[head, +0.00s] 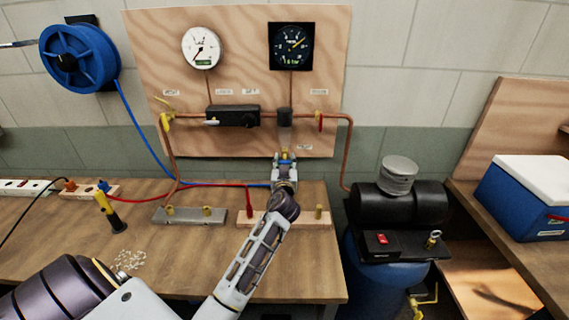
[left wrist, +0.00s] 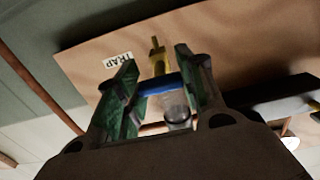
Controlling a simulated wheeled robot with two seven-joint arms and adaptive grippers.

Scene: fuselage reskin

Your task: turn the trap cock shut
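The trap is the dark cylinder with a clear bowl (head: 285,116) on the copper pipe below the gauges. The left wrist view shows the clear bowl (left wrist: 177,107), a blue cock handle (left wrist: 156,86) and a brass stem (left wrist: 157,57) near the TRAP label (left wrist: 116,60). My left gripper (head: 285,163) is at the cock under the trap; in the left wrist view its fingers (left wrist: 157,78) stand apart on either side of the blue handle. Whether the pads press on it I cannot tell. The gripper partly hides the cock in the head view. My right gripper is out of view.
Above are a white gauge (head: 201,47) and a black gauge (head: 291,46). A yellow lever (head: 166,122) and a red lever (head: 320,122) sit on the pipe. Metal and wooden blocks lie on the bench (head: 185,255). A compressor (head: 400,204) stands to the right.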

